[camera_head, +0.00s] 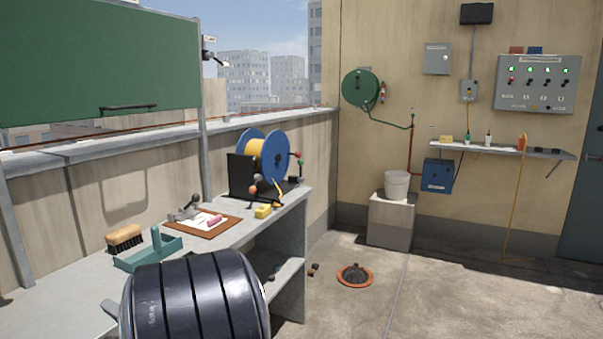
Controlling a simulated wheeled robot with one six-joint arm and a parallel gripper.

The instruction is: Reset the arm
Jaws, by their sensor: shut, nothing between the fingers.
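My gripper does not show in the head view. A large dark, banded, rounded part of my arm (195,300) fills the lower left middle of the picture. It hides part of the grey workbench (60,290) behind it. The fingers cannot be seen.
A white bucket (397,185) stands on a block. An orange-rimmed drain (355,275) lies in mostly clear floor.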

